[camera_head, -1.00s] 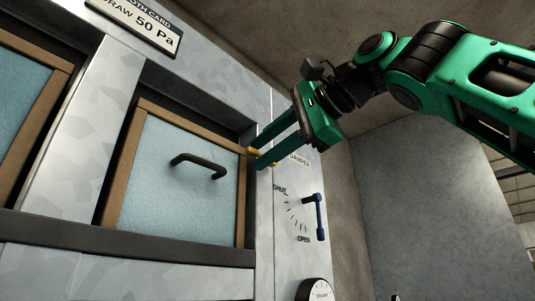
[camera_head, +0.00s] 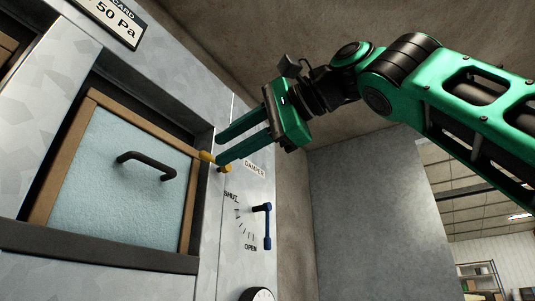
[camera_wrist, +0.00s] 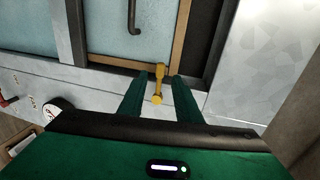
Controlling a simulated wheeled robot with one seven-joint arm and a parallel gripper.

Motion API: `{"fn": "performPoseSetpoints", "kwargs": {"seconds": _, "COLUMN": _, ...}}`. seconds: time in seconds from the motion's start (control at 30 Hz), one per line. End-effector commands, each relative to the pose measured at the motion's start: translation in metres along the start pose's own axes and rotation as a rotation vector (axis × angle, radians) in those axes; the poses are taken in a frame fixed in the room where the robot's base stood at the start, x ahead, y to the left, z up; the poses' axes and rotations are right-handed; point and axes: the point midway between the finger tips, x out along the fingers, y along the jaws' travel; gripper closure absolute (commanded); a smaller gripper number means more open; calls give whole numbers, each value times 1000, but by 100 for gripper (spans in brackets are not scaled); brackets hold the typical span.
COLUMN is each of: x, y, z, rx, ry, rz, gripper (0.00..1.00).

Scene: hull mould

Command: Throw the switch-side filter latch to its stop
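The filter latch (camera_head: 207,157) is a small yellow lever at the right edge of the wood-framed blue filter (camera_head: 125,180), on the damper side. In the wrist view the latch (camera_wrist: 159,82) runs from the filter frame's edge onto the grey panel. My gripper (camera_head: 219,150) has its two green fingers apart at the latch. In the wrist view my gripper (camera_wrist: 158,78) straddles the latch, with a gap showing on each side. Contact with either finger cannot be made out. In the head view the lower finger overlaps part of the latch.
A black handle (camera_head: 147,163) stands out from the filter. The damper's blue lever (camera_head: 267,228) and its SHUT/OPEN scale are below right of the gripper. A round gauge (camera_head: 258,294) sits lower down. Open room lies right of the panel.

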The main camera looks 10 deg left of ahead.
Motion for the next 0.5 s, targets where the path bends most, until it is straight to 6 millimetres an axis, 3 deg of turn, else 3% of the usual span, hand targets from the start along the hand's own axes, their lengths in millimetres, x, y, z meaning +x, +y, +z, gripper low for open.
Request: {"fn": "performPoseSetpoints", "kwargs": {"seconds": 0.5, "x": -25, "y": 0, "z": -1, "rx": 0, "ry": 3, "rz": 1, "gripper": 69}}
